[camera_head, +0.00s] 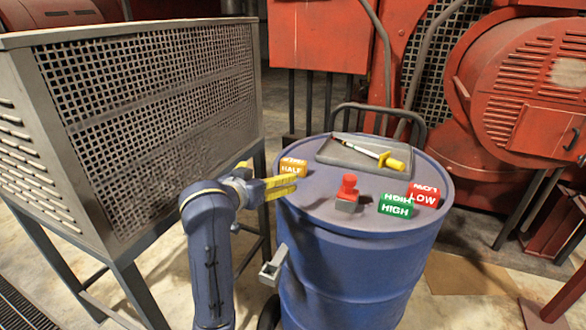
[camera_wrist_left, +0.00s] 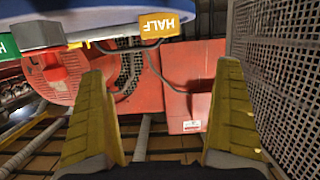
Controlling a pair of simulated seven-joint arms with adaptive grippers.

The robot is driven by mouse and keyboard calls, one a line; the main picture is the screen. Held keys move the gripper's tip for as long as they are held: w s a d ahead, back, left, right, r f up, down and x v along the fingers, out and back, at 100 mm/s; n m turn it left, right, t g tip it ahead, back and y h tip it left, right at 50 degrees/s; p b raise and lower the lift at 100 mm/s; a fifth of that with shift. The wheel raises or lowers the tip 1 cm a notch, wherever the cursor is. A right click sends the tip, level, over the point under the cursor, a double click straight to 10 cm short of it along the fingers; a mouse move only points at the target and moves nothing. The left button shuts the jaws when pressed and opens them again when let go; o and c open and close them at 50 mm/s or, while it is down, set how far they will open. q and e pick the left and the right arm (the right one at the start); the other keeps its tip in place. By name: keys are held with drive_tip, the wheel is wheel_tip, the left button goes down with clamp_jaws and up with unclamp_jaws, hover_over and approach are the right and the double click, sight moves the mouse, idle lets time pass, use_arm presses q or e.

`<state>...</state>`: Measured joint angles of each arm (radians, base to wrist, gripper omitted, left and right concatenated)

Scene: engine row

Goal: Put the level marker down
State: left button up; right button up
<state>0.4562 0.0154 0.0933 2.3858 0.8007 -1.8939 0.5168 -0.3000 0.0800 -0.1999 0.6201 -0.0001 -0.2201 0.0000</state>
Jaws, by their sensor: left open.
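An orange block lettered HALF (camera_head: 292,167) stands near the left rim of the blue drum's top (camera_head: 318,205); it also shows upside down at the top of the left wrist view (camera_wrist_left: 160,24). A red block lettered LOW (camera_head: 424,196) and a green block lettered HIGH (camera_head: 396,206) stand at the drum's right side. My left gripper (camera_head: 296,184), with yellow fingers, is open and empty at the drum's left rim, just in front of the HALF block. In the left wrist view (camera_wrist_left: 160,75) nothing lies between the fingers. My right gripper is not in view.
A red knob on a grey base (camera_head: 346,193) stands mid-drum. A grey tray (camera_head: 335,154) behind it holds a yellow-handled dipstick (camera_head: 385,158). A perforated metal cabinet (camera_head: 150,105) rises close on the left. Red machinery (camera_head: 530,85) stands behind and right.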

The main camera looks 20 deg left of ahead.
use_arm(q)
drive_tip(key=w+d+r+m+t+h, duration=0.1)
drive_tip(key=w+d+r+m+t, duration=0.15)
drive_tip(key=r, duration=1.25)
drive_tip(key=w+d+r+m+g+h, duration=0.25)
drive_tip(key=w+d+r+m, duration=0.3)
drive_tip(key=d+r, duration=0.35)
drive_tip(key=n+g+y, duration=0.5)
drive_tip(key=g, duration=0.2)
hover_over(293, 161)
drive_tip(key=s, duration=0.5)
wheel_tip(293, 161, down, 8)
drive_tip(key=w+f+n+g, duration=0.1)
drive_tip(key=f, duration=0.4)
drive_tip(key=w+f+n+g, duration=0.1)
drive_tip(key=f, duration=0.5)
drive_tip(key=w+f+n+g, duration=0.1)
drive_tip(key=f, duration=0.4)
drive_tip(key=shift+w+a+f+n, duration=0.1)
drive_tip(key=shift+w+f+n, duration=0.05)
drive_tip(key=shift+w+n, duration=0.25)
drive_tip(key=shift+s+x, duration=0.2)
drive_tip(key=shift+x, duration=2.4)
drive_tip(key=shift+f, duration=0.1)
